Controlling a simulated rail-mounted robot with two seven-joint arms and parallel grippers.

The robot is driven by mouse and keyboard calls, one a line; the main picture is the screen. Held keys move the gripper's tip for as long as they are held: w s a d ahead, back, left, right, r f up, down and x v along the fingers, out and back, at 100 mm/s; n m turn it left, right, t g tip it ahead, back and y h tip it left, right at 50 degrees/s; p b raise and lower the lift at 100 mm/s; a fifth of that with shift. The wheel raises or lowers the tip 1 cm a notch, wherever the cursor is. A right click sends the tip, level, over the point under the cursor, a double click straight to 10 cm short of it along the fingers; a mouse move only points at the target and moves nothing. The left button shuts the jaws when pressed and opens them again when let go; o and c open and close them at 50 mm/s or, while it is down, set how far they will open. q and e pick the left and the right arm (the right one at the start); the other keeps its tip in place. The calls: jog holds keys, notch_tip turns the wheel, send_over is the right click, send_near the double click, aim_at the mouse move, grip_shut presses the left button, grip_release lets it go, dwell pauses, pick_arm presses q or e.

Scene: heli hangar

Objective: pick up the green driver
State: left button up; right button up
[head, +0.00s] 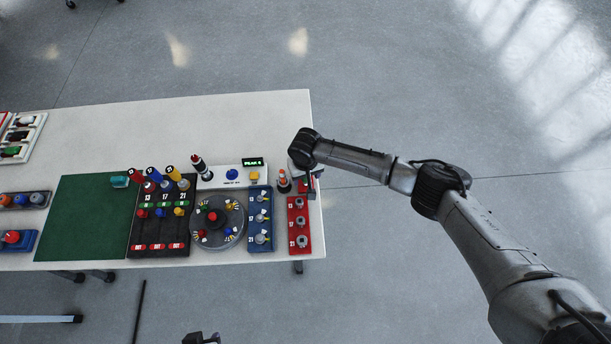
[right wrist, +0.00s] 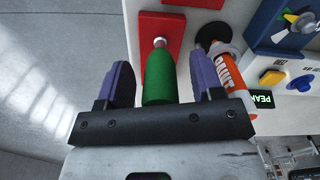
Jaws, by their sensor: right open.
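The green driver (right wrist: 160,78) shows in the right wrist view as a green handle with a pale metal end at a red block (right wrist: 174,28). My right gripper (right wrist: 158,85) is open, with one purple finger on each side of the handle. I see gaps between the fingers and the handle. In the head view my right gripper (head: 309,186) is over the far right of the table, by the red panel, and the driver is hidden there. A dark part at the bottom edge of the head view may be my left gripper; its jaws cannot be made out.
An orange and white tube (right wrist: 226,72) stands close beside the right finger in the wrist view. A blue panel (head: 260,218) and a red panel (head: 299,225) lie nearby. The table's (head: 240,115) back part is clear; its right edge is close to the gripper.

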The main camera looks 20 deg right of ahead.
jog(key=shift+f, duration=0.15)
jog(key=shift+c, duration=0.3)
jog(key=c, duration=0.9)
